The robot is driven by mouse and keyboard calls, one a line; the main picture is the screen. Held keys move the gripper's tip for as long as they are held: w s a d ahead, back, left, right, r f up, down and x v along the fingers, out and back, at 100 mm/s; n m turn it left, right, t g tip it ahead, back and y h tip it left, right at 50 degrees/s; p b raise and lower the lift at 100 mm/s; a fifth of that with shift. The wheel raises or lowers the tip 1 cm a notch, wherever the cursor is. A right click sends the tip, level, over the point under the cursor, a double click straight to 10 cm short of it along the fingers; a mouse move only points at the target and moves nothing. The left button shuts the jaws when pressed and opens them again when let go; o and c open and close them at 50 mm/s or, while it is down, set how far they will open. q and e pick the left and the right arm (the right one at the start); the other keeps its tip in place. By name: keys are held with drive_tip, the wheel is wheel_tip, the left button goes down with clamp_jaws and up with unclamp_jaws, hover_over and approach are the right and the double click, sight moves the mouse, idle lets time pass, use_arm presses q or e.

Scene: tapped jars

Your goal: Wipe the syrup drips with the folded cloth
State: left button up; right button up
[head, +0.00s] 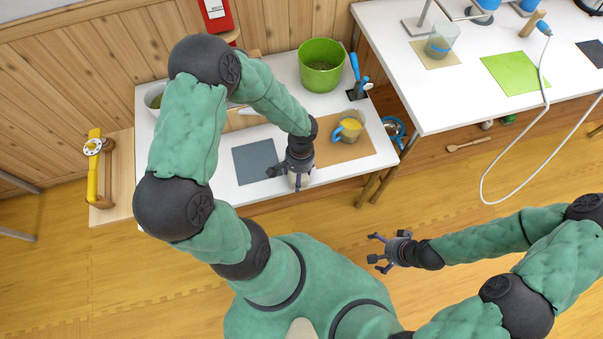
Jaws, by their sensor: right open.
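My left gripper (294,168) points down over the front of the small white table, between a dark grey mat and a tan mat. A small pale thing (299,181) shows under its fingers; I cannot tell whether it is a jar or the cloth, or whether the fingers grip it. My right gripper (380,252) is open and empty above the wooden floor, in front of the table. I cannot make out a folded cloth or syrup drips for certain.
A larger white table (440,110) stands at right, with a hanging white hose (497,160).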

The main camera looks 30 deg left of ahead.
sight(307, 174)
use_arm(q)
drive_tip(key=shift+s+a, duration=0.9)
drive_tip(key=shift+s, duration=0.3)
drive_tip(key=shift+w+d, duration=1)
drive_tip(key=shift+w, duration=0.2)
drive_tip(key=shift+w+d, duration=0.95)
drive_tip(key=shift+w, duration=0.2)
drive_tip(key=shift+s+a+f, duration=0.15)
drive_tip(key=shift+s+a, duration=0.9)
drive_tip(key=shift+s, duration=0.3)
drive_tip(key=shift+s+a, duration=0.9)
drive_tip(key=shift+s, duration=0.25)
drive_tip(key=shift+r, duration=0.2)
drive_tip(key=r+p, duration=0.3)
drive_tip(key=shift+w+r, duration=0.2)
drive_tip(key=shift+r, duration=0.1)
drive_tip(key=shift+r+p, duration=0.85)
drive_tip(key=shift+r, duration=0.3)
